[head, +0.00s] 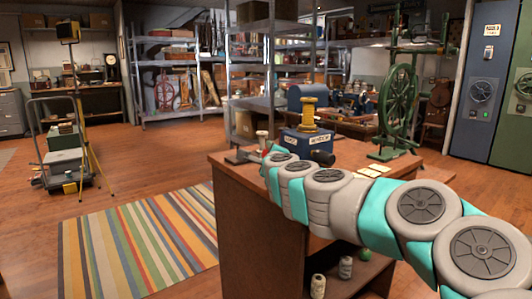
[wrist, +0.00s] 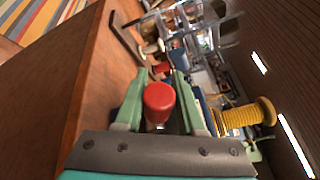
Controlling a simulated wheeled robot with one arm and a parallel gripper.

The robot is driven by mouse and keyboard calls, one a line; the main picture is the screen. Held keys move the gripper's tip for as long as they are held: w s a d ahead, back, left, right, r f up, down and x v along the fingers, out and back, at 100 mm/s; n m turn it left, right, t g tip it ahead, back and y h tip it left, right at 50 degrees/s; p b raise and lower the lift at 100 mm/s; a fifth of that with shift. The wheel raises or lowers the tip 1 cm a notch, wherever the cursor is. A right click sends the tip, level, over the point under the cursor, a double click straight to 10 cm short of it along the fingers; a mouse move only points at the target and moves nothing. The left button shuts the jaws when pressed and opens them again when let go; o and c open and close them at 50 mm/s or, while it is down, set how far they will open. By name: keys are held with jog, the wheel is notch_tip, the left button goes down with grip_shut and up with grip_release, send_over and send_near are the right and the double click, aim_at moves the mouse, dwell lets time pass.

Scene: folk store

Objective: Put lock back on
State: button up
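A red round-ended piece (wrist: 159,102), possibly the lock, sits between the two pale green fingers of my gripper (wrist: 159,88) in the wrist view. The fingers appear to be closed around its sides, and its lower part is hidden near the palm. In the head view, my arm reaches to the left end of the wooden counter (head: 226,172) and hides most of my gripper. Beyond the fingertips, a second small red part (wrist: 162,68) and a whitish piece (wrist: 153,48) show near a dark metal bar (wrist: 127,38) on the counter.
A blue box (head: 305,143) with a yellow spool (head: 309,113) stands on the counter, close beside my gripper. The spool also shows in the wrist view (wrist: 248,115). Cards (head: 374,169) and a green spinning wheel (head: 398,105) are farther right. A striped rug (head: 140,240) lies left.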

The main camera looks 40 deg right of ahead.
jog(key=o, duration=0.4)
jog(key=shift+c, duration=0.2)
jog(key=shift+s, duration=0.1)
jog(key=v, duration=0.7)
jog(key=shift+s+a+b, duration=0.15)
jog(key=shift+s+b, duration=0.15)
jog(key=shift+b, duration=0.15)
